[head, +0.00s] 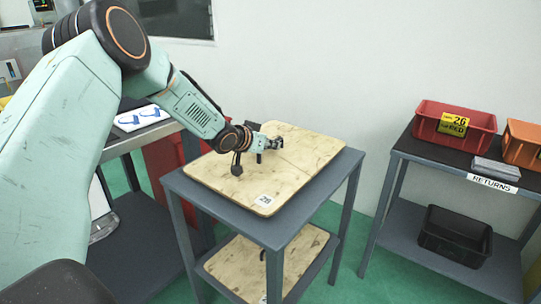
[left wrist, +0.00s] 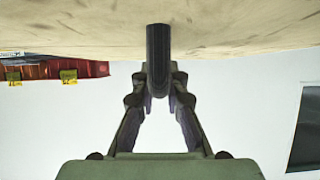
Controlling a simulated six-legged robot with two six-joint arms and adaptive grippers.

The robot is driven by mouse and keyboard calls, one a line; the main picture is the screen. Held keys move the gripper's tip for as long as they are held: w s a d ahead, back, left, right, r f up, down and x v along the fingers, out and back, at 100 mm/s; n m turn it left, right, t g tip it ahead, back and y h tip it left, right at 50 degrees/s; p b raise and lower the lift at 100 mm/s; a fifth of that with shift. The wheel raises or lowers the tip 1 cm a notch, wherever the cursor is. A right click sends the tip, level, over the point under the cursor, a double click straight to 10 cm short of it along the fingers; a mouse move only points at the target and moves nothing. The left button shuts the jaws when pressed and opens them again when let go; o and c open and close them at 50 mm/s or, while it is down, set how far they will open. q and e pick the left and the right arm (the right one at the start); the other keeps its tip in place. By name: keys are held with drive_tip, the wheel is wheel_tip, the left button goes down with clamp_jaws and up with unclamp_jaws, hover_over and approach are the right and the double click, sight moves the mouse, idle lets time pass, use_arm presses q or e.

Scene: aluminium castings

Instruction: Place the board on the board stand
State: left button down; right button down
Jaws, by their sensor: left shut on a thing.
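The board (head: 300,150) is a pale wooden panel with a white label reading 28 on its near corner. It lies flat on, or just above, the grey top of the board stand (head: 240,226); I cannot tell if it touches all over. My left gripper (head: 268,150) is over the middle of the board. In the left wrist view its fingers (left wrist: 158,78) are shut on the board's black handle (left wrist: 158,50), with the board's pale face (left wrist: 240,28) across the top. The right gripper is not in view.
A second wooden board (head: 232,268) lies on the stand's lower shelf. To the right, a returns table (head: 402,148) holds a red bin (head: 482,142) and an orange bin (head: 521,157), with a black crate (head: 455,236) below. Another grey table (head: 128,141) stands close at left.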

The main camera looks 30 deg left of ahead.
use_arm(q)
drive_tip(key=shift+f, duration=0.75)
drive_tip(key=shift+w+f+b, duration=0.1)
drive_tip(key=shift+f+b, duration=0.2)
drive_tip(key=shift+f, duration=0.1)
drive_tip(key=c, duration=1.4)
unclamp_jaws()
drive_tip(key=shift+f, duration=0.1)
